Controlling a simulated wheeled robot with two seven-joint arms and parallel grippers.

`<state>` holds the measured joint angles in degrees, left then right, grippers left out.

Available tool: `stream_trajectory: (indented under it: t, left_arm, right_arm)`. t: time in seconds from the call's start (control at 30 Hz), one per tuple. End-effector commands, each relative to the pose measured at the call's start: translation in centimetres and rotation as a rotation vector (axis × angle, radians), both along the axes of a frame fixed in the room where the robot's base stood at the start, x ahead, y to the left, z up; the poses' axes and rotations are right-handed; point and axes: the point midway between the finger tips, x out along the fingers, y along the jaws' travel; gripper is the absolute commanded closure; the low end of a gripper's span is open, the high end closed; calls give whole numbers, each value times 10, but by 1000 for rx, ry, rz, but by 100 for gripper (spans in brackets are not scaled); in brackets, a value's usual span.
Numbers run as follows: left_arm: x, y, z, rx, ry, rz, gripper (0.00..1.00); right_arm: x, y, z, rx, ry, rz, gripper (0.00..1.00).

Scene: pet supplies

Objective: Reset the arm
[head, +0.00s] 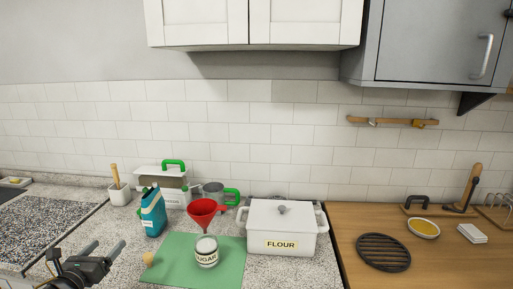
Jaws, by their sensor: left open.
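My left gripper (88,256) is at the lower left of the head view, above the speckled counter. It is open, with nothing between its fingers. It is apart from the green mat (229,257) to its right. On the mat a jar labelled sugar (206,255) stands upright with a red funnel (203,209) at its top; whether the funnel touches the jar is hard to tell. A small tan ball-like thing (149,258) is at the mat's left edge. My right gripper is not in view.
A blue carton (152,213), a white box with a green handle (174,197) and a metal cup (212,189) stand behind the mat. The white flour bin (281,243) is right of it. A wooden counter (342,263) holds a black round grate (383,252) and a yellow-filled bowl (424,229).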

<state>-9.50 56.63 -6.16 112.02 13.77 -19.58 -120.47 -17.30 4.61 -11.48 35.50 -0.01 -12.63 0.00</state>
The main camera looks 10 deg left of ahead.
Motion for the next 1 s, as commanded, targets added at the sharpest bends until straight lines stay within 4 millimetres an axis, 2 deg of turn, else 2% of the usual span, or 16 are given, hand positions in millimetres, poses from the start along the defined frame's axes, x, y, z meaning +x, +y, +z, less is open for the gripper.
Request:
stream_trajectory:
  t: [0.23, 0.47, 0.57, 0.7, 0.8, 1.0]
  left_arm:
    - [-27, -16, -48, -306, 102, 88, 23]
    - [-65, -58, -109, -756, 235, 247, 23]
    - [-92, -85, -141, -1019, 304, 372, 23]
    - [-151, -138, -184, -1476, 392, 661, 23]
    - [-189, -170, -201, -1735, 409, 886, 23]
    - [-244, -212, -213, -2040, 376, 1247, 23]
  right_arm:
    - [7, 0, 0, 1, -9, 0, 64]
    - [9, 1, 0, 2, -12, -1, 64]
    - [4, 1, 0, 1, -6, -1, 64]
    - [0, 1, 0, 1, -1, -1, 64]
    - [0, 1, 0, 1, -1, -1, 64]
    - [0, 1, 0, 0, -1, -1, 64]
